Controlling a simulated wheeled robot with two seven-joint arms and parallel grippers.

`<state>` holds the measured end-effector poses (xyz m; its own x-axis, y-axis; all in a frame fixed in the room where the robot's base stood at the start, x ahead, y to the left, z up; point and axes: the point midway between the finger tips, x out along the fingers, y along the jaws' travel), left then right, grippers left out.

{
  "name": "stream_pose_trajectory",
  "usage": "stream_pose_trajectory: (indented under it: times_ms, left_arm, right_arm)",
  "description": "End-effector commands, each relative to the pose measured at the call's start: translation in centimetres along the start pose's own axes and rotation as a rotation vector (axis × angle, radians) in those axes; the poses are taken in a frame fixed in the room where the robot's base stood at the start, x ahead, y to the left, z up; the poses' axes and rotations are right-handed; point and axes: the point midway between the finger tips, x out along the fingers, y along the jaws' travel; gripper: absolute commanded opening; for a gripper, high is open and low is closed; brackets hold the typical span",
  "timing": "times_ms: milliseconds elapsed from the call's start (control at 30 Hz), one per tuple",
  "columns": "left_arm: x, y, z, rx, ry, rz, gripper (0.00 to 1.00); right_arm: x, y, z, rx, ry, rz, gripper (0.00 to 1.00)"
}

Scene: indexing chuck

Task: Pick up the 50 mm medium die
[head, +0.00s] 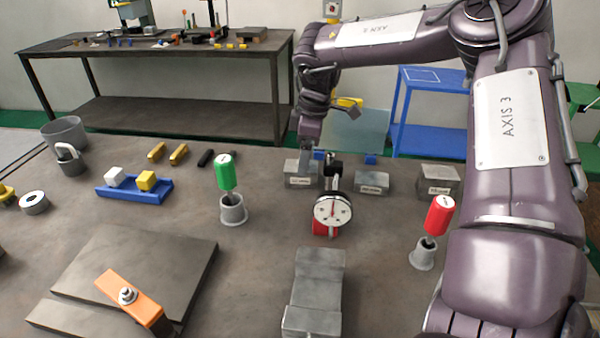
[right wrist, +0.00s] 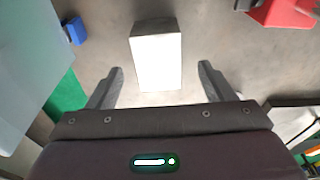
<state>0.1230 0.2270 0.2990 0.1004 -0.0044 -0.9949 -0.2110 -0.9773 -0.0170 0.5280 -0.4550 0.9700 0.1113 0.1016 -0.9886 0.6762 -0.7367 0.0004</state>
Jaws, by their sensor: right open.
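Three grey steel die blocks with white labels stand in a row on the bench in the head view: a left one (head: 297,182), a lower middle one (head: 373,183) and a right one (head: 438,180). Their labels are too small to read, so I cannot tell which is the 50 mm medium die. My right gripper (head: 303,160) is at the left block and partly hides it. In the right wrist view the gripper (right wrist: 161,70) is open, with a bright-topped block (right wrist: 158,62) between and ahead of its fingers, apparently untouched. My left gripper is out of view.
A red-handled tool (head: 438,216) and a green-handled tool (head: 226,172) stand in holders.

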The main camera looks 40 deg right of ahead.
Motion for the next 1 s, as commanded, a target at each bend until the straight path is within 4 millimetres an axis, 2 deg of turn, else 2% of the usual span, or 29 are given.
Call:
stream_pose_trajectory:
  times_ms: [233,533,1000]
  left_arm:
    - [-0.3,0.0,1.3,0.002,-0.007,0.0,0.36]
    - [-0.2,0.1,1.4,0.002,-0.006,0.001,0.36]
    - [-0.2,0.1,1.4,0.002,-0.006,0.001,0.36]
  right_arm:
    - [3.6,0.1,0.0,-0.001,-0.001,-0.003,0.75]
    - [4.2,0.1,0.0,0.0,0.001,0.0,0.75]
    - [4.2,0.1,0.0,-0.001,0.0,0.001,0.15]
